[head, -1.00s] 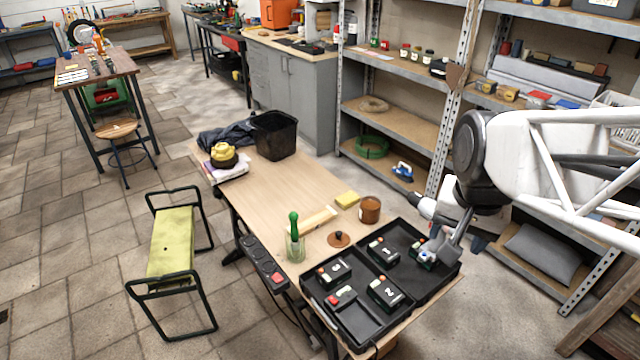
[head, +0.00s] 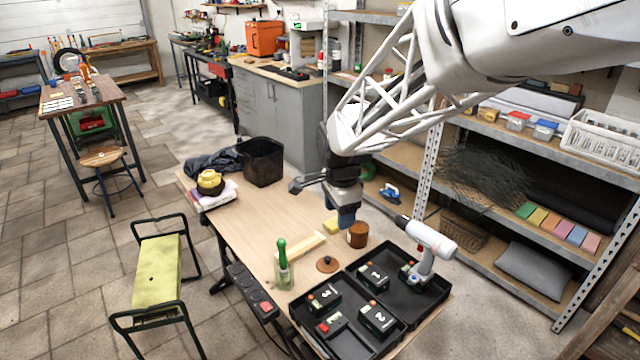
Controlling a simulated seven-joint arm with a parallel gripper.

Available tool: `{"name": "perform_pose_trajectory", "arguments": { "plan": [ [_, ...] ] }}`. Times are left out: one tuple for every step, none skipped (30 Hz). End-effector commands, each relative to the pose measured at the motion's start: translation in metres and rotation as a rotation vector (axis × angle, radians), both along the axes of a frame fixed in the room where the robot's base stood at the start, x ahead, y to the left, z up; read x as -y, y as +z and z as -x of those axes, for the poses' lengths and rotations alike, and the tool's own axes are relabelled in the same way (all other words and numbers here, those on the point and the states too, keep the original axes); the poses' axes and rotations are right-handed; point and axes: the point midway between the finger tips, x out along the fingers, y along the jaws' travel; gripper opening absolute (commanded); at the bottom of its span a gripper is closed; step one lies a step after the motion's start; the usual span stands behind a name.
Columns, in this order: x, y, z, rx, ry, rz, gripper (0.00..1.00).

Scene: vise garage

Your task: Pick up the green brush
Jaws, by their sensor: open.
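A wooden piece (head: 303,244), a brown lid (head: 327,264), a brown pot (head: 357,235) and a yellow sponge (head: 331,226) lie near the jar. A black case (head: 408,307) holds batteries and a white drill (head: 430,240). A black bin (head: 262,162) stands at the back.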

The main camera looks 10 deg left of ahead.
Motion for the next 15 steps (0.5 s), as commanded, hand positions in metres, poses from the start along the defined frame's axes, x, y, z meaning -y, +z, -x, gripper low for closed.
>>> {"name": "perform_pose_trajectory", "arguments": {
  "plan": [
    [-0.014,-0.010,-0.008,-0.010,-0.032,-0.001,0.61],
    [-0.021,-0.014,-0.013,-0.013,-0.055,-0.001,0.61],
    [-0.030,-0.022,-0.018,-0.020,-0.086,-0.001,0.61],
    [-0.037,-0.026,-0.023,-0.023,-0.109,-0.002,0.61],
    [-0.044,-0.031,-0.026,-0.028,-0.132,-0.003,0.61],
    [-0.054,-0.038,-0.032,-0.032,-0.163,-0.003,0.61],
    [-0.061,-0.043,-0.036,-0.035,-0.185,-0.003,0.61],
    [-0.069,-0.050,-0.039,-0.040,-0.208,-0.002,0.61],
    [-0.079,-0.057,-0.044,-0.044,-0.239,-0.003,0.61],
    [-0.086,-0.063,-0.047,-0.047,-0.263,-0.002,0.61],
    [-0.094,-0.069,-0.050,-0.050,-0.285,-0.002,0.61],
    [-0.104,-0.076,-0.054,-0.054,-0.316,-0.002,0.61],
    [-0.110,-0.082,-0.056,-0.058,-0.338,-0.001,0.61],
    [-0.117,-0.087,-0.059,-0.061,-0.358,0.000,0.61],
    [-0.125,-0.095,-0.062,-0.064,-0.384,0.001,0.61]
  ]
}}
